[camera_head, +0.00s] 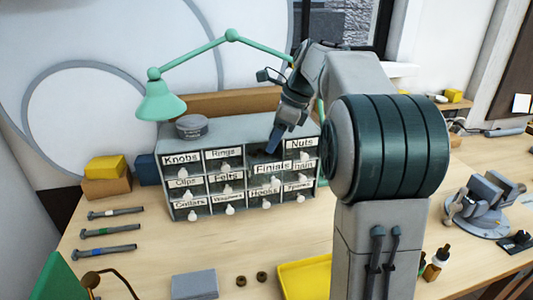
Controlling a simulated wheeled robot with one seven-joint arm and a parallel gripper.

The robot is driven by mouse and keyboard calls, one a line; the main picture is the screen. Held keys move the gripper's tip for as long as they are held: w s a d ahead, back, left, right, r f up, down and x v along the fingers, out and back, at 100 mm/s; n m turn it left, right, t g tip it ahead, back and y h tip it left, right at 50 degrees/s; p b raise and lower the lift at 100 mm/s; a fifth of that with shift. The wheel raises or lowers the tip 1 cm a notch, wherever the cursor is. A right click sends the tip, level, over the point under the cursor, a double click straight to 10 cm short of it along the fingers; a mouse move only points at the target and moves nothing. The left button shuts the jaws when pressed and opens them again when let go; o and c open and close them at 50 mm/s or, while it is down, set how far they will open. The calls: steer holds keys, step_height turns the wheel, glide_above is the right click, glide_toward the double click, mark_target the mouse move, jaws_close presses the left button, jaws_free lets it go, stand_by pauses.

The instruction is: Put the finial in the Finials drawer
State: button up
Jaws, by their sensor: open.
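The drawer labelled Finials (272,168) is in the small grey parts cabinet (236,135) on the bench. Its front stands forward of its neighbours and covers part of the label to its right, so it looks pulled out. My gripper (272,150) points down at the opening behind that drawer front, its tips at or just above it. It is open. I cannot make out a finial; the inside of the drawer is too dark and small to tell what lies there.
A round tin (192,126) stands on the cabinet. A green desk lamp (160,103) arches behind it. A vise (483,205) stands at right.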

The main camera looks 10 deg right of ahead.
steer(key=s+a+f+n+h, duration=0.1)
steer(key=s+f+n, duration=0.3)
steer(key=s+n, duration=0.3)
steer(key=s+a+f+n+h, duration=0.1)
steer(key=s+f+n, duration=0.3)
steer(key=s+n, duration=0.4)
steer(key=s+a+f+n+t+h, duration=0.1)
steer(key=s+f+n+h, duration=0.1)
steer(key=s+f+n, duration=0.2)
steer(key=s+n, duration=0.3)
steer(key=s, duration=0.5)
steer(key=shift+f+n, duration=0.2)
steer(key=shift+n, duration=0.1)
